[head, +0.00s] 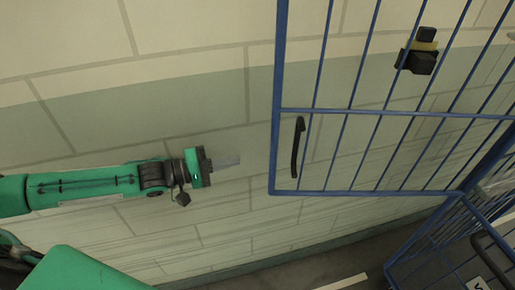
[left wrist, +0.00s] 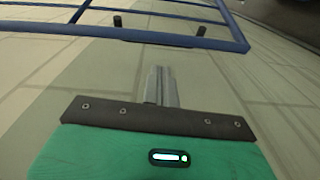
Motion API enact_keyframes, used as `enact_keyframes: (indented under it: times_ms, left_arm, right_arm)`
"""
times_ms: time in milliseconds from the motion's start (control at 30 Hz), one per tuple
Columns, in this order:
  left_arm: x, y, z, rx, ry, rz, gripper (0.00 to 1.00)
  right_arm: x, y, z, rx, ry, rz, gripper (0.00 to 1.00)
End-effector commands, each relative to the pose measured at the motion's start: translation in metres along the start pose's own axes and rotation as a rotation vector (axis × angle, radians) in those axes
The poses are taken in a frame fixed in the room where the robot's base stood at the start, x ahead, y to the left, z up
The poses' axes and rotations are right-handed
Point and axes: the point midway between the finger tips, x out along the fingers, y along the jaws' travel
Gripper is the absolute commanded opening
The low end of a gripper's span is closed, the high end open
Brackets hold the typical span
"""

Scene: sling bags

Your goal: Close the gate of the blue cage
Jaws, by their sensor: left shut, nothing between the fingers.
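The blue barred gate (head: 277,110) of the cage hangs at the upper right of the head view, in front of the wall, swung out from the cage body (head: 400,262). A black upright handle (head: 298,147) is on it near its left edge. My left gripper (head: 230,161) is shut and empty, left of the gate's left edge and apart from it. In the left wrist view my shut fingers (left wrist: 161,86) point toward the gate's blue frame (left wrist: 120,34), where two dark handle ends (left wrist: 117,20) show. My right gripper is in neither view.
A tiled wall (head: 90,95) fills the background. A black and tan block (head: 418,52) shows among the gate bars; I cannot tell what it is fixed to. Dark floor (head: 290,276) with a pale stripe lies below.

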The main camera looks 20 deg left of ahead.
Motion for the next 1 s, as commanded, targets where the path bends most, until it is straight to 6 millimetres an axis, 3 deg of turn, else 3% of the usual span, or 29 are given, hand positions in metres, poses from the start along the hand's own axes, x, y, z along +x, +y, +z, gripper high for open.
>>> enact_keyframes:
  times_ms: [133, 267, 800, 1000]
  left_arm:
    - [-0.01, 0.01, -0.01, -0.056, -0.001, 0.026, 0.0]
    - [-0.004, 0.012, -0.011, -0.065, -0.002, 0.032, 0.0]
    - [0.069, 0.015, -0.01, -0.062, -0.003, 0.03, 0.0]
    - [0.085, 0.014, -0.01, -0.061, -0.002, 0.028, 0.0]
  right_arm:
    - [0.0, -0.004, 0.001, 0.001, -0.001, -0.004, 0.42]
    - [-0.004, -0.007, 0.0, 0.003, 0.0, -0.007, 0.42]
    - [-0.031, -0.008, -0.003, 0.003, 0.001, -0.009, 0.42]
    - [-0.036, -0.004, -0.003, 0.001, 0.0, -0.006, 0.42]
